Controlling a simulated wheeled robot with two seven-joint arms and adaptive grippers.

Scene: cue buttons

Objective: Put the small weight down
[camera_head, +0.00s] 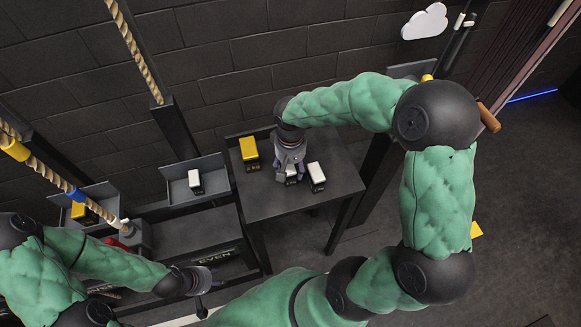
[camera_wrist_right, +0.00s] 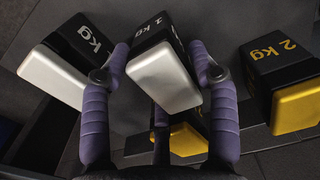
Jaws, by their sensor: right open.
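A small black weight with a white end, marked 1 kg, stands on the dark table (camera_head: 262,203); in the right wrist view this weight (camera_wrist_right: 166,75) is between my right gripper's purple fingers. My right gripper (camera_head: 289,166) is open around it, and mostly covers it in the head view. A second white-ended weight (camera_head: 316,176) stands just to the right, and shows at left in the wrist view (camera_wrist_right: 52,78). A yellow-ended 2 kg weight (camera_head: 249,150) stands to the left on the table. My left gripper (camera_head: 207,279) is low at left, away from the weights; its jaws are unclear.
A grey tray (camera_head: 213,162) left of the table holds another white-ended weight (camera_head: 195,182). A further tray holds a yellow-ended weight (camera_head: 83,213). Ropes (camera_head: 135,50) hang at left. The table's front part is clear.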

